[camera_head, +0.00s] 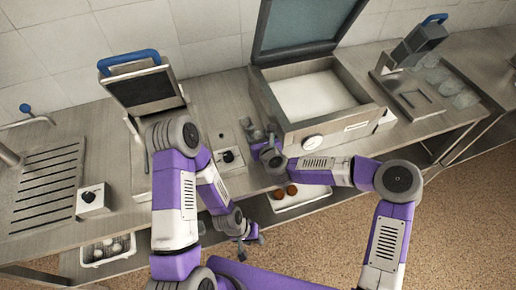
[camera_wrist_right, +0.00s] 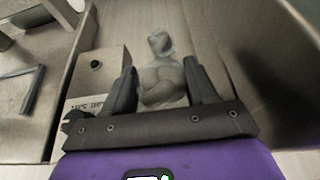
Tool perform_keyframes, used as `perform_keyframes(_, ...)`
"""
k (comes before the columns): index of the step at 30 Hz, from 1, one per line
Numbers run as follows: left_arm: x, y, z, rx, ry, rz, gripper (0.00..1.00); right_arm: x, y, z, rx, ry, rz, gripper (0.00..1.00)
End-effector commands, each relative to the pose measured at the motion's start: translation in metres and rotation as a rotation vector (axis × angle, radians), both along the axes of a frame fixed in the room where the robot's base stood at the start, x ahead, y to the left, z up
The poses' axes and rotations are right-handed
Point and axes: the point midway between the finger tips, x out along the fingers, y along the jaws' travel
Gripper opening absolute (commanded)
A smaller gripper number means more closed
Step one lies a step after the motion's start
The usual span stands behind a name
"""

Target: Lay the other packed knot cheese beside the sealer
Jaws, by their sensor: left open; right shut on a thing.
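The packed knot cheese (camera_wrist_right: 160,80) is a pale knotted lump in a clear bag, seen between the fingers in the right wrist view. My right gripper (camera_wrist_right: 160,92) is shut on it. In the head view this gripper (camera_head: 262,143) is at the left side of the large open-lidded machine, which looks like the sealer (camera_head: 345,128). The bag is low over or on the counter there; I cannot tell if it touches. My left gripper (camera_head: 250,248) is open and empty, low in front of the counter. Clear bags (camera_head: 460,78) lie at the far right; their contents are unclear.
A small knob box (camera_wrist_right: 95,72) stands left of the held bag. A blue-handled press (camera_head: 145,92) stands further left, another (camera_head: 415,45) at right. Below the counter are a perforated basket (camera_head: 95,270) with pale round things and a white tray (camera_head: 310,200) with brown ones.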

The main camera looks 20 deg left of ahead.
Motion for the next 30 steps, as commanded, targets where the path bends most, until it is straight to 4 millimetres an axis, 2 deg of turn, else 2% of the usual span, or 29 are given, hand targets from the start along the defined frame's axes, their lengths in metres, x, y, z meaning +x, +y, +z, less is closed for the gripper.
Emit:
perform_keyframes(1, 0.000, 0.000, -0.002, 0.000, 0.000, 0.000, 0.43, -0.001, 0.001, -0.009, 0.001, 0.002, 0.001, 0.27)
perform_keyframes(8, 0.000, 0.000, -0.004, 0.000, 0.001, 0.000, 0.43, 0.000, 0.000, -0.029, 0.000, 0.000, 0.000, 0.27)
perform_keyframes(12, 0.000, 0.000, -0.008, 0.000, 0.000, 0.000, 0.43, 0.000, 0.000, -0.052, 0.001, 0.002, -0.001, 0.27)
perform_keyframes(15, 0.000, 0.000, -0.009, 0.000, 0.000, 0.000, 0.43, 0.000, 0.000, -0.063, 0.000, -0.001, -0.001, 0.27)
perform_keyframes(24, 0.000, 0.000, -0.009, 0.000, 0.000, 0.000, 0.43, 0.000, 0.000, -0.065, 0.001, -0.002, 0.000, 0.27)
perform_keyframes(30, 0.000, 0.000, -0.016, 0.000, 0.000, 0.000, 0.43, 0.000, 0.000, -0.071, 0.001, -0.002, 0.000, 0.27)
